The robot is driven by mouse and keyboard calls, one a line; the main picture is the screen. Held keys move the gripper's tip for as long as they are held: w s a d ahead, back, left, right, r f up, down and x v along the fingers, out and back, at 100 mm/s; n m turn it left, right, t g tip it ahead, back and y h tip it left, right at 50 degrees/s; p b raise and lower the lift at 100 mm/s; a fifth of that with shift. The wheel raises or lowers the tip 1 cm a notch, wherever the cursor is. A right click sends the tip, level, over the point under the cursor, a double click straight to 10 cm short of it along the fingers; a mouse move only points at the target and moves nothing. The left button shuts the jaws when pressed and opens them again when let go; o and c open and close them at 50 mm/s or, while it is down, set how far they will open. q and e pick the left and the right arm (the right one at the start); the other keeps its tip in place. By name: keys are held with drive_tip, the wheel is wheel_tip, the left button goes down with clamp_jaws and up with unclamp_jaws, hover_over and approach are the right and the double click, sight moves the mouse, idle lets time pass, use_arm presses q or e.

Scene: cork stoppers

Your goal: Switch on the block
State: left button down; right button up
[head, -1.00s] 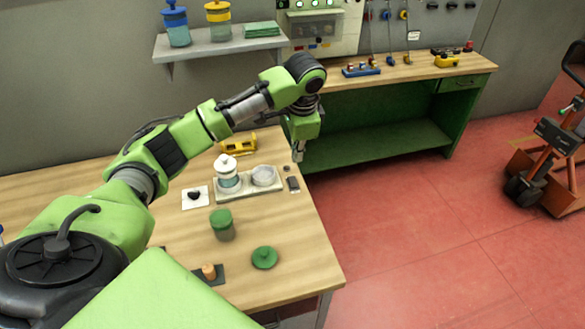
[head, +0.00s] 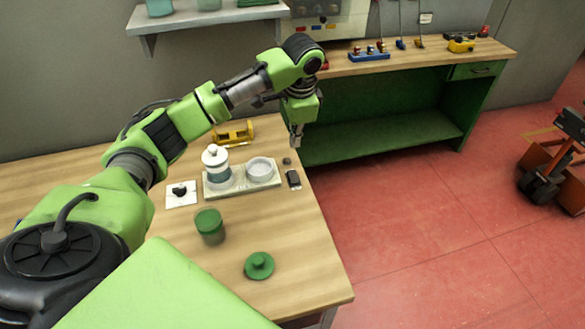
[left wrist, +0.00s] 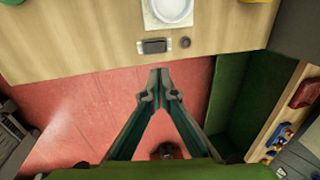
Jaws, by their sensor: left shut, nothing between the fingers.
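A small dark block (head: 293,179) with a lighter part lies near the right edge of the wooden table. It also shows in the left wrist view (left wrist: 153,46). A small round dark piece (head: 287,161) sits beside it. A pale base (head: 240,187) to its left carries a white-lidded jar (head: 216,163) and a white dish (head: 260,169). I cannot tell whether anything is switched on. My left gripper (head: 296,138) is shut and empty, pointing down near the table's right edge. In the left wrist view its tips (left wrist: 160,90) show against the red floor, apart from the dark block. My right gripper is not in view.
A green jar (head: 209,227), a green lid (head: 259,265), a white card (head: 181,194) with a black knob and a yellow holder (head: 234,133) stand on the table. A green workbench (head: 400,137) is behind.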

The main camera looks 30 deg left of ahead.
use_arm(q)
drive_tip(key=p, duration=0.3)
approach(292, 173)
drive_tip(key=f, duration=0.4)
drive_tip(key=a+f, duration=0.1)
drive_tip(key=shift+w+f, duration=0.35)
drive_tip(key=shift+f, duration=0.6)
drive_tip(key=shift+w, duration=0.1)
drive_tip(key=shift+w+a+f+g+h, duration=0.1)
drive_tip(key=shift+a+f+g+h, duration=0.05)
drive_tip(key=shift+f+g+h, duration=0.2)
